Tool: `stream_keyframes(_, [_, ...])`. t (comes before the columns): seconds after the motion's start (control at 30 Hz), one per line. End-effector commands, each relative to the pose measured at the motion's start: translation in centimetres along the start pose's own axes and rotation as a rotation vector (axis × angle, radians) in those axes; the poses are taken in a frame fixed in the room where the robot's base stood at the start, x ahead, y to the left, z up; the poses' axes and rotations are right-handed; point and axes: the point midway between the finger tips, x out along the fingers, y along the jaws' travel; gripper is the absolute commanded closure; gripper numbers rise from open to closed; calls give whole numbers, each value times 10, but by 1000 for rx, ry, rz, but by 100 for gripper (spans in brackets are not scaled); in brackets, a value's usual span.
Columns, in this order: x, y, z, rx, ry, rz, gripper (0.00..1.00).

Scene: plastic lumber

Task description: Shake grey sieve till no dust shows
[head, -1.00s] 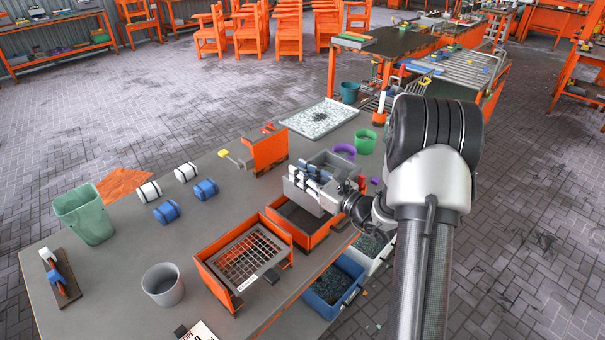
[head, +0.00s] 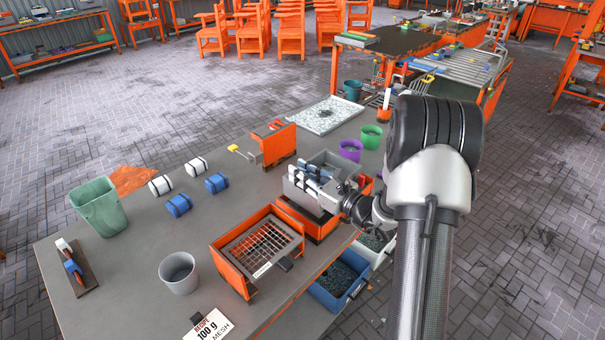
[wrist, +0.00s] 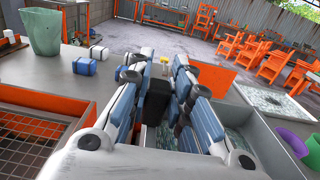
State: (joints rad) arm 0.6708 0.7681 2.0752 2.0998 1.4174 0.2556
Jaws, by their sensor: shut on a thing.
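The grey sieve (head: 306,197) is an open grey box in the head view, held over an orange-walled tray (head: 294,215) near the table's right edge. My gripper (head: 325,182) reaches in from the right and is shut on the sieve. In the wrist view, my gripper's fingers (wrist: 158,108) close around a dark upright part, and the sieve's grey wall (wrist: 262,143) stands to the right. Speckled grey-green material (wrist: 235,140) shows beside the fingers. The fingers hide much of the sieve's inside, so the dust on its mesh cannot be judged.
An orange frame with a mesh (head: 265,248) stands to the left of the sieve. A blue bin (head: 340,283) is below the table edge. An orange upright panel (head: 278,144), a speckled tray (head: 325,116) and purple (head: 350,150) and green (head: 371,137) cups are behind.

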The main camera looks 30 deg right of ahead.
Motion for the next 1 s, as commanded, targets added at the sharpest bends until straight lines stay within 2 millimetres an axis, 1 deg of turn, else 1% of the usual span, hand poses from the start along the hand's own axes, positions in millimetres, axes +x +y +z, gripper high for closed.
stream_keyframes(0.03, [0,0,-1,2,1,-1,81])
stream_keyframes(0.33, [0,-1,0,1,1,-2,61])
stream_keyframes(0.67, [-1,-1,0,1,1,-3,60])
stream_keyframes(0.77, [-9,-2,0,1,1,-5,60])
stream_keyframes(0.87, [-24,-2,-1,2,2,-7,60])
stream_keyframes(1.0, [-55,-2,0,3,1,-9,60])
